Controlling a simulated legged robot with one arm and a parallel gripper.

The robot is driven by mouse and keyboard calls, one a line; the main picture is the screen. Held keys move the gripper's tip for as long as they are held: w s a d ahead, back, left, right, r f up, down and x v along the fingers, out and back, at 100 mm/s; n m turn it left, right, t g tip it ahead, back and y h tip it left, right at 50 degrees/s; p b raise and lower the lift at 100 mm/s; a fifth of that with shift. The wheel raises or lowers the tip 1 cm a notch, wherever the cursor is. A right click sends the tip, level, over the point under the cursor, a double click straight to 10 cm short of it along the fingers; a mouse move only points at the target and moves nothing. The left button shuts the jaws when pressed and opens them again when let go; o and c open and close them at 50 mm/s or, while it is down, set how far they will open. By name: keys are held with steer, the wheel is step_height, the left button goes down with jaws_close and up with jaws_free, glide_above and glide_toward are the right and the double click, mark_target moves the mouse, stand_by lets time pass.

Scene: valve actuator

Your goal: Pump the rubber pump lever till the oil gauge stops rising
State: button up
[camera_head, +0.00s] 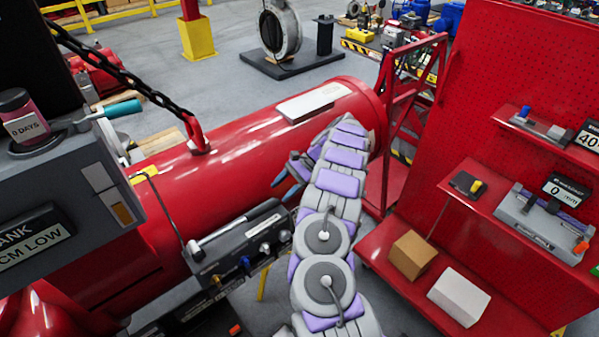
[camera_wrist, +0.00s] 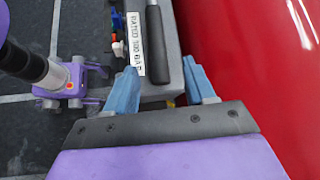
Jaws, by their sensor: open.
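The pump unit (camera_head: 240,248) is a dark grey block beside the large red cylinder, with a row of small valves on its front. Its lever (camera_head: 218,231) is a silver rod with a dark grip lying along the top. In the wrist view the dark grip of the lever (camera_wrist: 157,45) points towards my gripper (camera_wrist: 160,68), just beyond and between the open blue fingertips. I cannot tell whether they touch it. In the head view my gripper (camera_head: 287,172) is partly hidden by my arm. I cannot make out an oil gauge for certain; a sign with "CM LOW" (camera_head: 35,240) shows at left.
The red cylinder (camera_head: 255,140) runs close behind the pump. A grey cabinet (camera_head: 75,170) with a jar (camera_head: 22,120) and teal handle stands at left. A red shelf rack (camera_head: 480,190) with boxes stands at right.

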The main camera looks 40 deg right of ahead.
steer(key=w+p+v, duration=0.1)
steer(key=v, duration=0.7)
steer(key=shift+s, duration=0.45)
steer(key=shift+d+r, duration=0.1)
steer(key=shift+r, duration=0.05)
steer(key=s+a+r+n+g+h+b, duration=0.1)
steer(key=s+a+r+n+b, duration=0.15)
steer(key=a+r, duration=0.45)
steer(key=s+a+r+n+g+h+b, duration=0.1)
steer(key=s+a+r+n+g+b, duration=0.15)
steer(key=a, duration=0.95)
steer(key=s+a+n+h+b, duration=0.35)
steer(key=s+a, duration=0.55)
steer(key=s, duration=0.3)
steer(key=s+f+n+h+b, duration=0.2)
steer(key=s+f+n, duration=0.1)
steer(key=s, duration=0.9)
steer(key=s+a+f+n+h+b, duration=0.1)
steer(key=s+f+n+h+b, duration=0.1)
steer(key=s, duration=0.9)
step_height(320, 180, down, 2)
steer(key=shift+s+a+f+n+h+b, duration=0.1)
steer(key=shift+s+a+n+h+b, duration=0.2)
steer(key=shift+n+b, duration=0.6)
